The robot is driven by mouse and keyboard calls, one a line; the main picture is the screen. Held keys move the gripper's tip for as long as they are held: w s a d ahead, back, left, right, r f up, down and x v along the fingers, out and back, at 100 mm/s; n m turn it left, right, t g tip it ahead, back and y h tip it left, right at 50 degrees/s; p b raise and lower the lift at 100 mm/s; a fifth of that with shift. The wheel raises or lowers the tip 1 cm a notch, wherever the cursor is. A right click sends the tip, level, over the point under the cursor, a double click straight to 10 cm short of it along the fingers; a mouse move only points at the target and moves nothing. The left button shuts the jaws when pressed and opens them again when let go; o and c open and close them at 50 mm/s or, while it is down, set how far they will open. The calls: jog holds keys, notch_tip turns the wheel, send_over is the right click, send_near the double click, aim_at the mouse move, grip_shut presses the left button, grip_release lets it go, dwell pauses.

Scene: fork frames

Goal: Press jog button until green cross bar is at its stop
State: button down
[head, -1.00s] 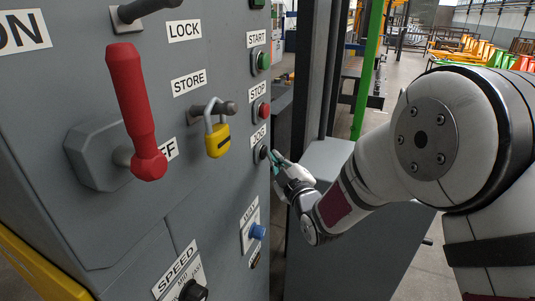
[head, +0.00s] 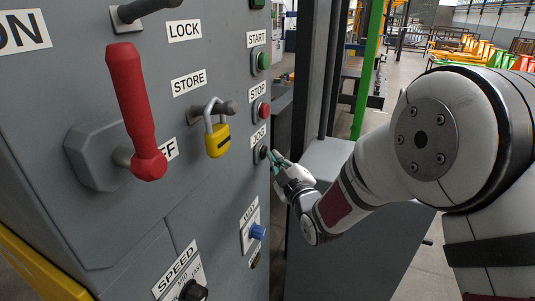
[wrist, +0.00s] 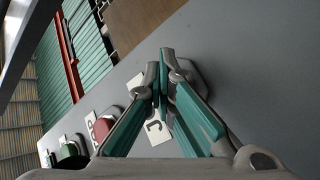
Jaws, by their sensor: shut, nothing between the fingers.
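The black jog button (head: 263,153) sits on the grey panel below the red stop button, with a label partly reading JOG beside it. My gripper (head: 274,156) is shut and empty, its tips at or very near this button from the right. In the wrist view the shut fingertips (wrist: 164,68) lie over the button's plate (wrist: 188,76) and hide the button itself; I cannot tell whether it is pressed in. A long green bar (head: 368,75) stands nearly upright behind the cabinet; I cannot tell whether it is the cross bar, and no stop is recognisable.
Above the jog button are the red stop button (head: 263,111) and green start button (head: 263,61). A yellow padlock (head: 217,141) and a red lever (head: 135,110) stick out to the left. A blue knob (head: 257,231) and a black speed knob (head: 193,291) sit lower.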

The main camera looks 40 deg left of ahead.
jog(key=shift+w+d, duration=0.25)
jog(key=shift+d, duration=0.6)
jog(key=shift+w+d, duration=0.25)
jog(key=shift+d, duration=0.55)
jog(key=shift+w+d, duration=0.25)
jog(key=shift+d, duration=0.55)
jog(key=shift+w+d, duration=0.25)
jog(key=shift+d, duration=0.55)
